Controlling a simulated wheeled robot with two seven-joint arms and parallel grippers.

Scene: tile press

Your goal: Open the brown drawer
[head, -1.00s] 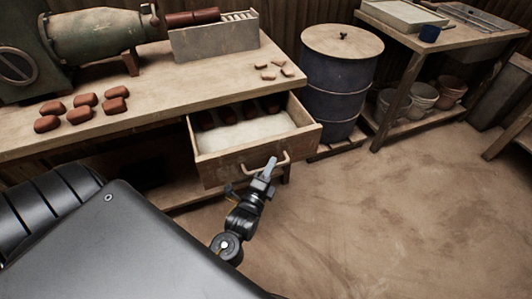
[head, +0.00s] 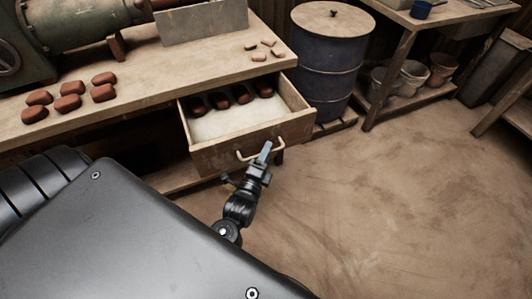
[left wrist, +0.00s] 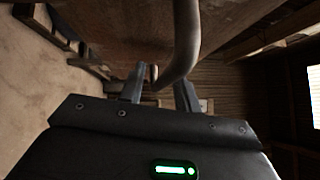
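The brown wooden drawer (head: 222,160) under the workbench stands pulled out, its inside showing a pale bottom and several dark red-brown bricks (head: 240,94) toward the back. Its light curved handle (head: 246,157) is on the front face. My left gripper (head: 265,152) is at the right part of the handle. In the left wrist view the handle (left wrist: 186,40) curves down to the space between the fingers of my left gripper (left wrist: 160,88). The fingers stand apart, with gaps beside the handle; whether either touches it is unclear. My right gripper is not in view.
The workbench (head: 150,90) carries several red-brown bricks (head: 69,103), small tan pieces (head: 260,55) and a green machine (head: 75,25). A dark blue barrel (head: 325,70) stands right of the drawer. The floor (head: 390,200) in front and to the right is clear.

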